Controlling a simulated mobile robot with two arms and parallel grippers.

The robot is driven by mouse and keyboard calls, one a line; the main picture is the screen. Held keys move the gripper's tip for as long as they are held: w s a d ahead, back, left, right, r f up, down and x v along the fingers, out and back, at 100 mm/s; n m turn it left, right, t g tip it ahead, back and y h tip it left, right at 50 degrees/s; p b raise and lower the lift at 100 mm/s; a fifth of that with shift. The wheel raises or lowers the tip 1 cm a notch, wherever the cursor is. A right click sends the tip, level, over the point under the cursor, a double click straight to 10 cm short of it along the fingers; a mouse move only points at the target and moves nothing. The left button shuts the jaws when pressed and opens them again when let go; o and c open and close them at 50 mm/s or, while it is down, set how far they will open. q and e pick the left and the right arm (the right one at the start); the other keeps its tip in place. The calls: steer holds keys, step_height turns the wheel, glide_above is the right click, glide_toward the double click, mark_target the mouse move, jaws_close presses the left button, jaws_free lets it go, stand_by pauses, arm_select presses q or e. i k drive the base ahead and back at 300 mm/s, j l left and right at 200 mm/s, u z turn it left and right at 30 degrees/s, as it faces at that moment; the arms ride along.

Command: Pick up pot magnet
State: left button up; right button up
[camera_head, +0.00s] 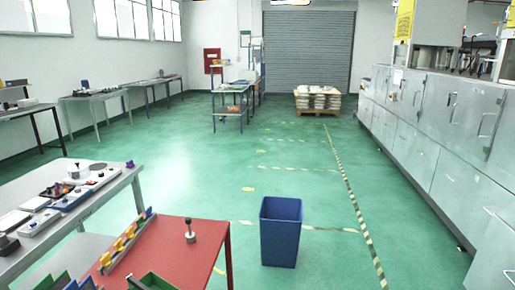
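A small grey cylinder with a thin stem and a dark knob (190,234) stands upright on the red table (205,262) at the lower middle; it may be the pot magnet, but it is too small to be sure. Several other small items lie on the grey bench at the left, among them a round light-grey piece (79,172) and a purple piece (130,163). Neither of my grippers is in view.
A blue bin (281,232) stands on the floor right of the red table. A rack with yellow pieces (119,245) and a green tray (155,281) are on that table's left side. Grey cabinets (430,115) line the right. The green floor beyond is mostly clear.

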mark_target(190, 236)
steer(key=u, duration=0.8)
steer(key=i+l+u, duration=0.15)
steer(key=l+u, duration=0.2)
steer(key=i+l+u, duration=0.1)
steer(key=l+u, duration=0.3)
steer(key=i+l+u, duration=0.1)
steer(key=l+u, duration=0.25)
steer(key=j, duration=0.1)
